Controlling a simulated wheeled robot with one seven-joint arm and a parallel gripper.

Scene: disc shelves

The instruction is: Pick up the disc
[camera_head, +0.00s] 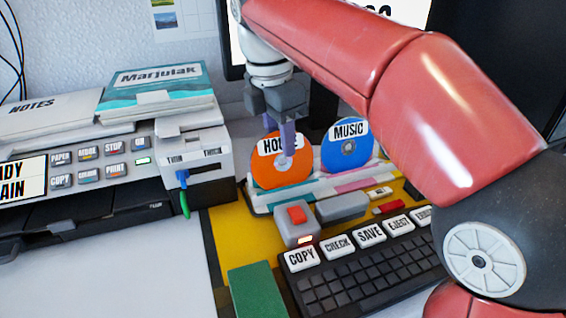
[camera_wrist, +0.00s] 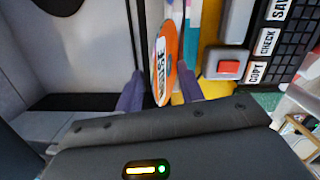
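An orange disc (camera_head: 268,172) with a white label, partly covered by a finger, stands upright in a low rack (camera_head: 262,204). A blue disc (camera_head: 349,152) labelled MUSIC stands to its right in the same rack. My gripper (camera_head: 287,140) is above the orange disc, pointing down, with a purple finger in front of the disc's face. In the wrist view my gripper (camera_wrist: 158,95) is open, and the orange disc (camera_wrist: 169,62) stands edge-on between the two fingers. Whether either finger touches the disc I cannot tell.
A printer (camera_head: 110,165) with books on top stands at the left. A keyboard (camera_head: 365,262) and a grey box with a red button (camera_head: 297,214) are in front of the rack. A green block (camera_head: 257,292) lies near the front. My red arm covers the right side.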

